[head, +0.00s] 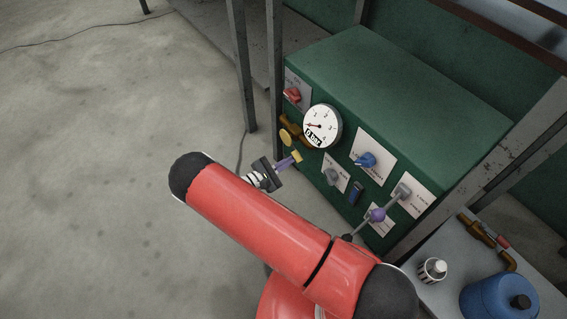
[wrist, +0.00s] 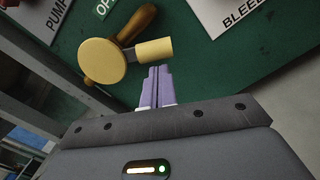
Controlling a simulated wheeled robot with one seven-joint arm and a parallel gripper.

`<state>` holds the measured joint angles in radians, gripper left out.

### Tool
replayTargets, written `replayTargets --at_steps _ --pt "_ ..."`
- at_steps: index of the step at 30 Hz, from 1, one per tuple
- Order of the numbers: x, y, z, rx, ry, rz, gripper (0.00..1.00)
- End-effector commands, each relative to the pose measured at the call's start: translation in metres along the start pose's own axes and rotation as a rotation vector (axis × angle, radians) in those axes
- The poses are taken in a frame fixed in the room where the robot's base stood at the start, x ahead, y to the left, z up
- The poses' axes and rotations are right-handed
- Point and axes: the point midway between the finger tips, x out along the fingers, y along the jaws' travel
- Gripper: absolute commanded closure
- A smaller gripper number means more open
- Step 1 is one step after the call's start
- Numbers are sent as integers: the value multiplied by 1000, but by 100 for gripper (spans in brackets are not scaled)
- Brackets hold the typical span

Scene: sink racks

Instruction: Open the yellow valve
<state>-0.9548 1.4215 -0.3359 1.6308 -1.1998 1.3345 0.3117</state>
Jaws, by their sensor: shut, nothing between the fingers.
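The yellow valve (wrist: 102,62) shows in the wrist view as a round yellow disc with a yellow cylinder-shaped end (wrist: 154,50) to its right and a brown piece behind. In the head view the valve (head: 286,138) is on the left part of the green panel front, below the gauge. My gripper (wrist: 157,72) has its purple fingers shut together and empty. The fingertips are just below the yellow cylinder end in the wrist view; I cannot tell whether they touch it. In the head view my gripper (head: 294,159) reaches the panel from the left.
The green box (head: 420,85) carries a round gauge (head: 322,126), a red knob (head: 292,95), a blue knob (head: 366,160) and a purple knob (head: 377,215). Metal posts (head: 240,65) stand left of it. A table with a blue canister (head: 490,300) is at lower right.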

Motion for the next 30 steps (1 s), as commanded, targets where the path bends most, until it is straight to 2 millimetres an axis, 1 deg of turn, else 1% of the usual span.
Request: replayTargets --at_steps 10,30 --pt "0 0 1 -11 0 1 100" --pt "0 -3 11 -147 -1 7 100"
